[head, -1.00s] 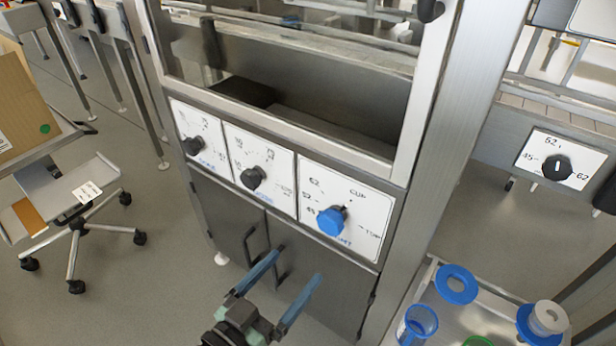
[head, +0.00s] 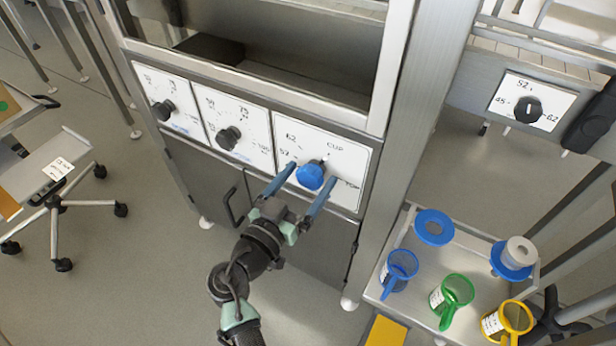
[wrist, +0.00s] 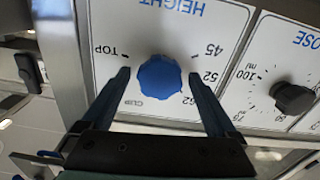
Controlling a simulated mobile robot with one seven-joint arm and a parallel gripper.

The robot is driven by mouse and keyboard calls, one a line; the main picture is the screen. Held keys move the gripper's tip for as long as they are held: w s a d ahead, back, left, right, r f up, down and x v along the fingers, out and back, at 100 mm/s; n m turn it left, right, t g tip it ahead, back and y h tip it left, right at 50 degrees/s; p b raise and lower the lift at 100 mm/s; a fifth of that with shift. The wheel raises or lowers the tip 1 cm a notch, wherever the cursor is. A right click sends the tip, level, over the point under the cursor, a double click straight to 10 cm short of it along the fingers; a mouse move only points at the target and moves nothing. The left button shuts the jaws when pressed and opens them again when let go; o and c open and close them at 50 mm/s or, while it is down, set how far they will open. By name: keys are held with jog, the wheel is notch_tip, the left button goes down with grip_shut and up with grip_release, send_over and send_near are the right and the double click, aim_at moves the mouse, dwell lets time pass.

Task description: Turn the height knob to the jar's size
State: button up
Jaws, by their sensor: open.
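The blue height knob (head: 311,175) sits on the rightmost white dial panel (head: 345,153) of the steel machine. In the wrist view the panel is upside down, and the knob (wrist: 158,78) has the marks TOP, 45, 52, 62 and CUP around it. I cannot make out which mark it points to. My gripper (head: 312,173) is open, with one blue finger on each side of the knob. In the wrist view gaps show between the fingers (wrist: 159,73) and the knob. I cannot identify a jar.
Two black knobs, one at the far left (head: 163,110) and one in the middle (head: 229,138), are on the neighbouring panels. Another black knob (head: 528,110) is on the right-hand machine. A cart (head: 412,312) at lower right holds blue, green and yellow jugs.

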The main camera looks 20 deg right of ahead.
jog(key=shift+w+d, duration=0.2)
jog(key=shift+d, duration=0.1)
jog(key=c, duration=1.4)
jog(key=shift+o, duration=0.2)
